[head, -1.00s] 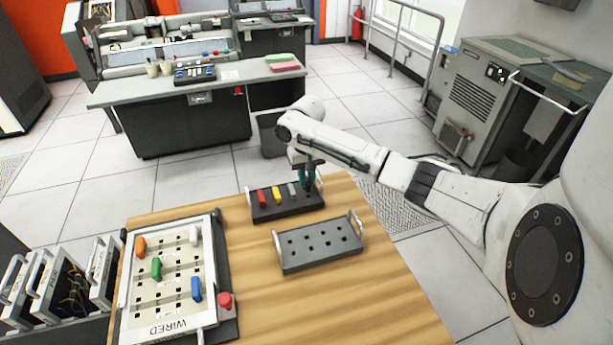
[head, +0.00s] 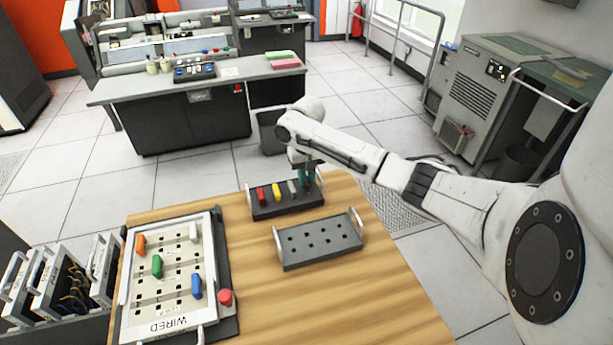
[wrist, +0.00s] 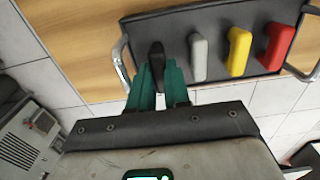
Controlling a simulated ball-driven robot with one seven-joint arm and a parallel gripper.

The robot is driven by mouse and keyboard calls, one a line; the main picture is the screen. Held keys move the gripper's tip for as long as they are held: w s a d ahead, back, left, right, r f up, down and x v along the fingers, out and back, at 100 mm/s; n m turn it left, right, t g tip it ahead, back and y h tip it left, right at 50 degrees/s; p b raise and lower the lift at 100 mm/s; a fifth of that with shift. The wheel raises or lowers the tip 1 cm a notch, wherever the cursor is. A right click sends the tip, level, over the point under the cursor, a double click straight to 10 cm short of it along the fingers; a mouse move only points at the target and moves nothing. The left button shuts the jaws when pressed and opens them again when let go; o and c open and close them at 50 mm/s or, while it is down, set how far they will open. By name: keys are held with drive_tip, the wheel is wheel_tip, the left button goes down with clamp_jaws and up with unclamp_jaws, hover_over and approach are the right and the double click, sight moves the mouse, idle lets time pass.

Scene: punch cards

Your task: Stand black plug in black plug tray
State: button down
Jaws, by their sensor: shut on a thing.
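The black plug (wrist: 157,56) shows in the wrist view between the teal fingers of my gripper (wrist: 158,78), which is shut on it. It is at the end of the dark plug tray (wrist: 184,24), beside a grey plug (wrist: 199,57), a yellow plug (wrist: 238,52) and a red plug (wrist: 275,47). In the head view my gripper (head: 305,180) is over the right end of this tray (head: 288,211). The plug's lower end is hidden, so I cannot tell how deep it sits.
An empty grey tray with square holes (head: 320,259) lies in front on the wooden table (head: 330,308). A white WIRED panel (head: 150,275) with coloured plugs is at left, with a red knob (head: 225,297) beside it. The table's right front is clear.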

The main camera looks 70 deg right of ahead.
sight(307, 180)
drive_tip(key=shift+f, duration=0.8)
idle(0.6)
drive_tip(key=c, duration=1)
unclamp_jaws()
drive_tip(key=shift+r, duration=0.15)
wheel_tip(307, 180, up, 10)
drive_tip(key=shift+r+b, duration=0.25)
drive_tip(key=shift+b, duration=0.1)
